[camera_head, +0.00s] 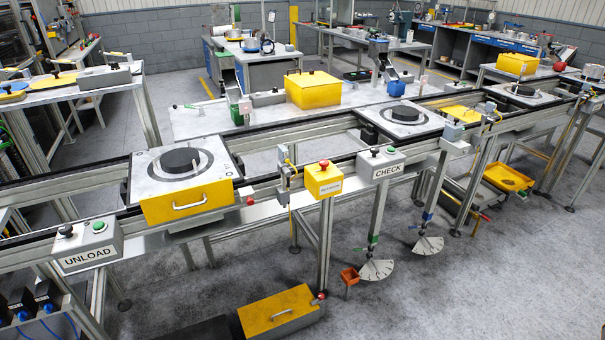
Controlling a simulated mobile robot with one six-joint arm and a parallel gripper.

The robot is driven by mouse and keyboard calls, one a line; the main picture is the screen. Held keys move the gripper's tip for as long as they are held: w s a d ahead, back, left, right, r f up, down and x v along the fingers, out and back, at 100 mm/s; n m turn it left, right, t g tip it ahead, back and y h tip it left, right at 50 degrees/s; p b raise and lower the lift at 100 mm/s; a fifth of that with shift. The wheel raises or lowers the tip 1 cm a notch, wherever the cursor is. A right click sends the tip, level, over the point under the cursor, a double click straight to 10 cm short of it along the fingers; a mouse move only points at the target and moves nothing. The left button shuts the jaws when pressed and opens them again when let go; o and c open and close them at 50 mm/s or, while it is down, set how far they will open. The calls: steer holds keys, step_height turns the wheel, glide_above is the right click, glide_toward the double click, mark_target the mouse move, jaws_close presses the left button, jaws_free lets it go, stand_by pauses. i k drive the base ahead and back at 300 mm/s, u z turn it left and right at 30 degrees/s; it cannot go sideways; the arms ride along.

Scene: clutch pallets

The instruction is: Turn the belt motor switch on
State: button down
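A yellow switch box (322,181) with a red knob (324,163) on top stands at the front rail of the conveyor, near the middle of the view. It has a small white label whose print is too small to read surely; it may be the belt motor switch. Whether it is on or off cannot be told. A grey UNLOAD box (90,243) with a black knob and a green button is at the lower left. A grey CHECK box (381,163) with similar controls is right of the yellow box. My gripper is not in view.
The conveyor carries a pallet (144,184) with a black disc at left and another pallet (425,124) right of centre. The floor (470,290) at lower right is clear.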

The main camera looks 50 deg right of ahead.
mark_target(323, 164)
steer(key=z, duration=4.3)
steer(key=i, duration=0.1)
steer(key=u, duration=2.8)
steer(key=i, duration=0.6)
steer(key=z, duration=0.15)
steer(key=k, duration=0.6)
steer(key=u, duration=0.1)
